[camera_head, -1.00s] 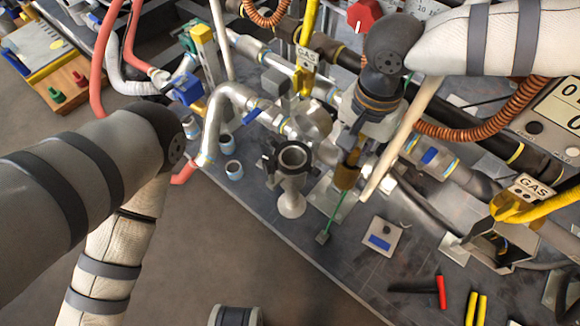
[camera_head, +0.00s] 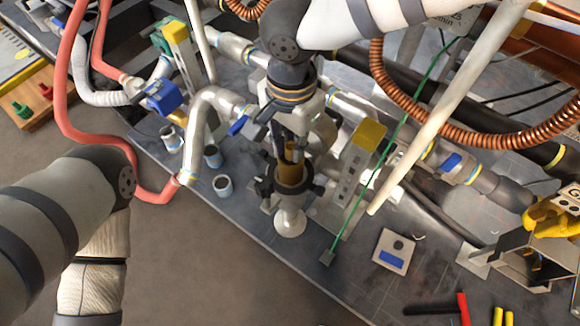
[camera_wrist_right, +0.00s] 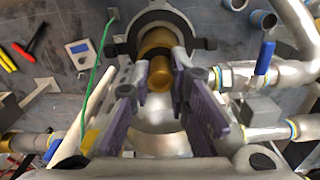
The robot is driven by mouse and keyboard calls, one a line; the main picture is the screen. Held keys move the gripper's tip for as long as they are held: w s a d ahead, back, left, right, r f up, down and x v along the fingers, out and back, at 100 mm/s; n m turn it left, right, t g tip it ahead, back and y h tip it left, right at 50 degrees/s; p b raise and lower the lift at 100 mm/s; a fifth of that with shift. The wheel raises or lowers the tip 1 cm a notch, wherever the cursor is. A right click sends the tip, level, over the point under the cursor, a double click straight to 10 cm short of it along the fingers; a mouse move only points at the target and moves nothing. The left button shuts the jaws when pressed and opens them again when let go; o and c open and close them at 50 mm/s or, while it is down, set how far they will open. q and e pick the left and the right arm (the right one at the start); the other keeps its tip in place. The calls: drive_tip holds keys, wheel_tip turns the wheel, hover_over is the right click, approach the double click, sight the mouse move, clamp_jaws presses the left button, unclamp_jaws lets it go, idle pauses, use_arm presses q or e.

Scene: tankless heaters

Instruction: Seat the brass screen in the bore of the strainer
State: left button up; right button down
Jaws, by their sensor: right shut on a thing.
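The strainer (camera_head: 289,222) stands on the bench with its dark-collared bore facing up. The brass screen (camera_head: 291,168) is upright at the bore. Its lower end appears inside the dark ring, but how deep I cannot tell. My right gripper (camera_head: 290,140) comes down from above and is shut on the screen's upper part. In the right wrist view the brass screen (camera_wrist_right: 157,68) is between the purple-padded fingers of my right gripper (camera_wrist_right: 165,85), and the dark collar (camera_wrist_right: 205,44) surrounds its far end. My left arm is at the left; its gripper is outside the frame.
A silver pipe with a blue-handled valve (camera_head: 238,125) is just left of the gripper. A yellow-topped bracket (camera_head: 368,136), a thin green rod (camera_head: 372,175) and a pale rod (camera_head: 440,118) are to the right. Small cups (camera_head: 222,185) stand at left. A coiled copper hose (camera_head: 440,128) hangs at right.

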sight(291, 167)
wheel_tip(291, 167, down, 7)
drive_tip(key=shift+r+b, duration=0.1)
drive_tip(key=shift+b, duration=0.7)
drive_tip(key=shift+f, duration=0.3)
drive_tip(key=c, duration=1.5)
unclamp_jaws()
drive_tip(key=shift+c, duration=0.2)
wheel_tip(291, 167, up, 13)
drive_tip(key=p, duration=0.3)
drive_tip(key=shift+f+p, duration=0.2)
drive_tip(key=shift+p, duration=0.1)
